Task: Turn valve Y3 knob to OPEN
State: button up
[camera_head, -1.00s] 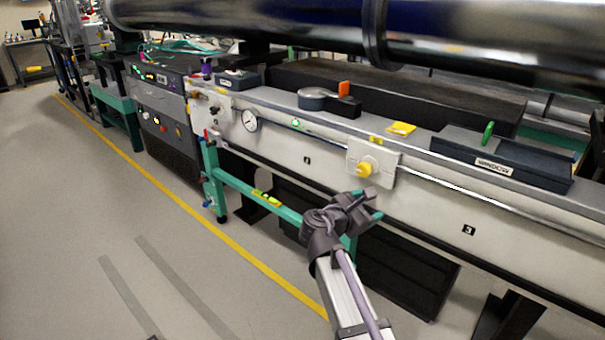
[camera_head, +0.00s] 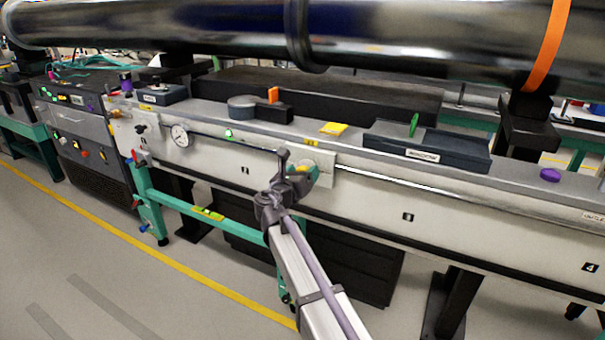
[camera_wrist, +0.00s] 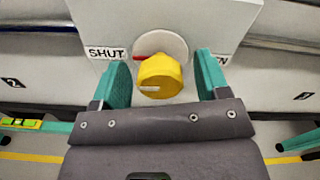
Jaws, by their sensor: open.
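The yellow valve knob (camera_wrist: 160,75) sits on a round white dial on a pale panel (camera_wrist: 225,18) in the wrist view. A red mark shows on the dial at the knob's upper left, and a short white line on the knob's lower left face. A SHUT label (camera_wrist: 106,53) is left of the knob; the right label is mostly hidden behind my right finger, only its last letter showing. My gripper (camera_head: 298,163) is open, its green-tipped fingers on either side of the knob with gaps between. In the head view my gripper hides most of the knob.
A pressure gauge (camera_head: 180,136) is left along the beamline front. A yellow block (camera_head: 333,129) and a dark WINDOW box (camera_head: 428,147) lie on the ledge above. A green rail with a level (camera_head: 207,213) runs below left. A large dark pipe (camera_head: 200,30) crosses overhead.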

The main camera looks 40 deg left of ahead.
jog(key=shift+w, duration=0.2)
jog(key=c, duration=0.9)
jog(key=shift+c, duration=0.2)
